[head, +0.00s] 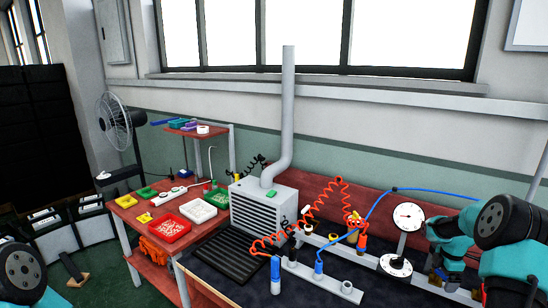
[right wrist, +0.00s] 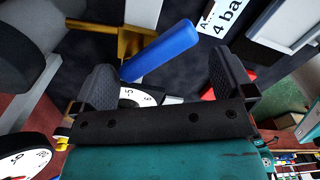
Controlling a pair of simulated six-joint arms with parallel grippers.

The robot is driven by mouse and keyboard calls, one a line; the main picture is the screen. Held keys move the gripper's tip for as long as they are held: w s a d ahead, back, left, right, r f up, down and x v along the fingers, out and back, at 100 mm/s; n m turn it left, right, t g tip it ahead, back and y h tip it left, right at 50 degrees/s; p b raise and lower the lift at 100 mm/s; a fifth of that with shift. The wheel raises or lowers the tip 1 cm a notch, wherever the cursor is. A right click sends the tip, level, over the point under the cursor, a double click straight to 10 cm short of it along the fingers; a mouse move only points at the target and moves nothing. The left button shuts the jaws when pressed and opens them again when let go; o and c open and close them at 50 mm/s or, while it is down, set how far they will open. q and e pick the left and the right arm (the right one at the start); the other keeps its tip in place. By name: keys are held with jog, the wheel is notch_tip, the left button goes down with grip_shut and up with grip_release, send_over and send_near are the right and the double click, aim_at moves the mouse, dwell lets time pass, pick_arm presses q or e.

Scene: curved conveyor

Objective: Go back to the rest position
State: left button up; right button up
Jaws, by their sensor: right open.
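My right arm (head: 500,235) comes in from the right in the head view, over the right end of the bench; its fingers are hard to make out there. In the right wrist view my right gripper (right wrist: 165,82) is open, with its two black fingers wide apart. Nothing is held between them. A blue cylindrical handle (right wrist: 160,50) on a brass-coloured fitting (right wrist: 122,40) shows beyond the fingers, with clear space to each side. My left arm (head: 22,272) shows only as a joint at the lower left corner; its gripper is out of the picture.
Round gauges (head: 409,216) stand beside my right arm. Orange coiled hoses (head: 310,215) and a blue hose (head: 375,205) cross the bench, near a grey box with a pipe (head: 265,212). A red side table with trays (head: 168,228) stands left. The dark bench front (head: 235,285) is clear.

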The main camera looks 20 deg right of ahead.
jog(key=shift+a+m, duration=0.15)
jog(key=shift+m, duration=0.65)
